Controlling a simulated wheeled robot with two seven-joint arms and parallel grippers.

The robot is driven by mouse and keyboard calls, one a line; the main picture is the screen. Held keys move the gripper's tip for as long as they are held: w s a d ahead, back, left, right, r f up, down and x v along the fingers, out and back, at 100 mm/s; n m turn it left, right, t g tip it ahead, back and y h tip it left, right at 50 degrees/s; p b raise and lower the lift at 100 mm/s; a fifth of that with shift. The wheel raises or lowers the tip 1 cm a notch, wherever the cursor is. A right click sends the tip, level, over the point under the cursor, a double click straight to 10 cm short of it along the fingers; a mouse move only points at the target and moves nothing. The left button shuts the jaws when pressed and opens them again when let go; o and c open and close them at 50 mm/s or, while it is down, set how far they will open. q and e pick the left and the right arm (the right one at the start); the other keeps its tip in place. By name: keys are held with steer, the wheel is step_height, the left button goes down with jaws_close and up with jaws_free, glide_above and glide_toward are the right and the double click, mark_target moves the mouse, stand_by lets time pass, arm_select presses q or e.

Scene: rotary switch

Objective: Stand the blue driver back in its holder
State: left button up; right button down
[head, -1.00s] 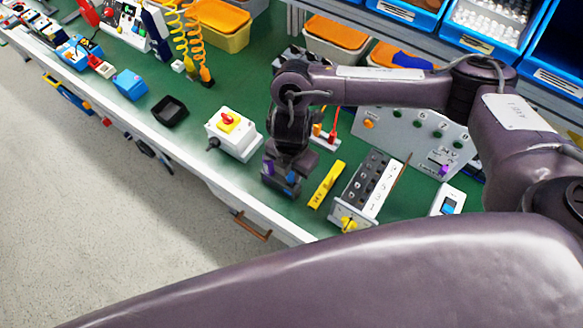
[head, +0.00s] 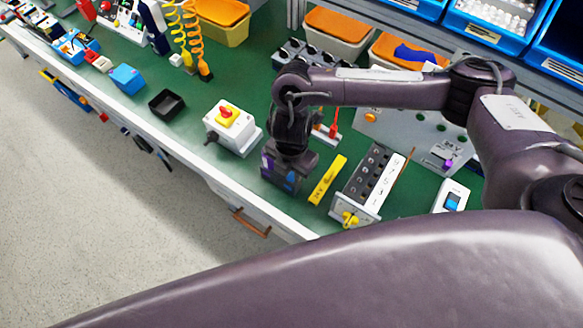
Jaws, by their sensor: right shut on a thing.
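My right gripper (head: 285,180) points down over the green bench top near its front edge, just right of the white switch box. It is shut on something. A small blue patch shows at its fingers, which fits the blue driver (head: 291,179), but most of it is hidden by the gripper. The holder (head: 329,139) is a small pale rack behind and right of the gripper. A red-handled driver and an orange one stand in it, and my wrist partly covers it. My left gripper is out of view.
A white box with a red and yellow rotary switch (head: 228,116) stands left of the gripper. A yellow marked bar (head: 328,180) and a grey terminal block (head: 367,184) lie to the right. A black tray (head: 167,104) is farther left.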

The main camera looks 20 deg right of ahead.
steer(key=shift+f, duration=0.45)
steer(key=c, duration=1.1)
jaws_free()
steer(key=shift+r, duration=0.1)
steer(key=shift+r, duration=0.1)
step_height(320, 180, up, 8)
steer(key=shift+f+p, duration=0.2)
steer(key=shift+p, duration=0.2)
